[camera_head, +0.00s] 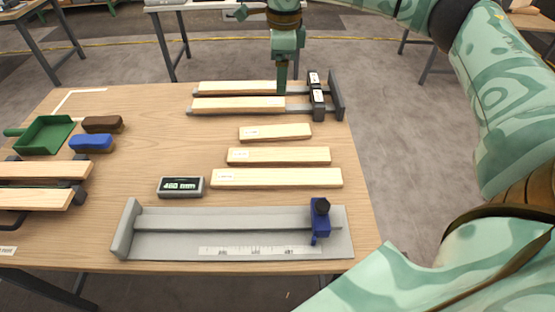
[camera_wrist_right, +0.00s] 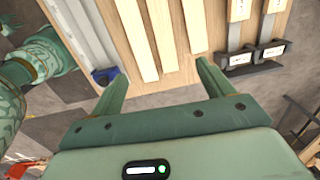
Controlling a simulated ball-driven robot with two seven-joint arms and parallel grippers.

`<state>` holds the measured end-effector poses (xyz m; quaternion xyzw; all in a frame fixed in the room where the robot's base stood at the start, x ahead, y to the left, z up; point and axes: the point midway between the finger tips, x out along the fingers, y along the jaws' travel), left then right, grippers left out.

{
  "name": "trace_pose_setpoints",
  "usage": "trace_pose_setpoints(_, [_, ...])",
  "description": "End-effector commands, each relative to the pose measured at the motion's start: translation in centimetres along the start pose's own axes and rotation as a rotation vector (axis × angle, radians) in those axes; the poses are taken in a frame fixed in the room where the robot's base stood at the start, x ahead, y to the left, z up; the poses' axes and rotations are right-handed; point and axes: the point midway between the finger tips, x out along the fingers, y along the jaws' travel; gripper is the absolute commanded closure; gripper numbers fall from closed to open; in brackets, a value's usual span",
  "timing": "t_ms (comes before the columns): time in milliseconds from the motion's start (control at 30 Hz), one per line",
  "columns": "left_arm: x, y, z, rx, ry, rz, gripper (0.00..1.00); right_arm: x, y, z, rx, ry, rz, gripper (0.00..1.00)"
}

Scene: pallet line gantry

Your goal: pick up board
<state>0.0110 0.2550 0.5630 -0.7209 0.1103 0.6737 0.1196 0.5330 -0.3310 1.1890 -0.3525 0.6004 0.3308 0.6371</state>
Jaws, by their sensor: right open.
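Three loose pale boards lie side by side mid-table in the head view: a short board (camera_head: 275,132), a medium board (camera_head: 285,156) and a long board (camera_head: 285,178). They also show in the right wrist view (camera_wrist_right: 164,38). Two more boards (camera_head: 235,104) lie at the back in black clamps (camera_head: 316,96). Two boards (camera_head: 40,169) rest on black supports at the left. My right gripper (camera_head: 282,90) hangs above the back of the table. In the wrist view its fingers (camera_wrist_right: 164,70) are apart, with nothing between them.
A grey measuring fixture (camera_head: 160,247) with a blue slider (camera_head: 320,218) lies along the front edge. A small display (camera_head: 180,187) stands behind it. A green dustpan-like tray (camera_head: 45,135), a brown block (camera_head: 102,124) and a blue block (camera_head: 92,142) are at the left.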

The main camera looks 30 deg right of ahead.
Motion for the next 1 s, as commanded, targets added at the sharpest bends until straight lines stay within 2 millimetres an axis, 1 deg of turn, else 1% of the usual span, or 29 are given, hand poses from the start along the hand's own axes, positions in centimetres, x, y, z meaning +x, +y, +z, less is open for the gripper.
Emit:
trace_pose_setpoints(33, [2.1,0.2,0.7,0.000,-0.013,0.003,0.64,2.6,0.0,0.0,0.000,0.006,0.009,0.20])
trace_pose_setpoints(300, [8.4,0.6,1.6,-0.001,-0.034,0.012,0.64,11.1,-0.2,0.2,0.000,0.025,0.041,0.20])
trace_pose_setpoints(367, [9.3,0.7,1.9,-0.001,-0.039,0.014,0.64,12.4,-0.2,0.2,0.000,0.029,0.047,0.20])
trace_pose_setpoints(433, [9.9,0.8,2.1,-0.001,-0.044,0.016,0.64,13.4,-0.3,0.2,0.000,0.031,0.051,0.20])
trace_pose_setpoints(567, [10.6,0.9,2.3,-0.002,-0.047,0.018,0.64,15.0,-0.2,0.2,-0.001,0.033,0.055,0.20])
trace_pose_setpoints(667, [11.2,1.1,2.5,-0.003,-0.051,0.021,0.64,17.2,-0.1,0.1,-0.001,0.034,0.055,0.20])
trace_pose_setpoints(800, [12.2,1.3,2.9,-0.003,-0.060,0.024,0.64,20.9,0.1,-0.1,-0.001,0.034,0.055,0.20])
trace_pose_setpoints(900, [12.7,1.4,3.2,-0.004,-0.064,0.025,0.64,22.8,0.2,-0.1,-0.001,0.033,0.054,0.20])
trace_pose_setpoints(1000, [13.0,1.4,3.3,-0.004,-0.067,0.026,0.64,23.9,0.3,-0.1,0.000,0.032,0.053,0.20])
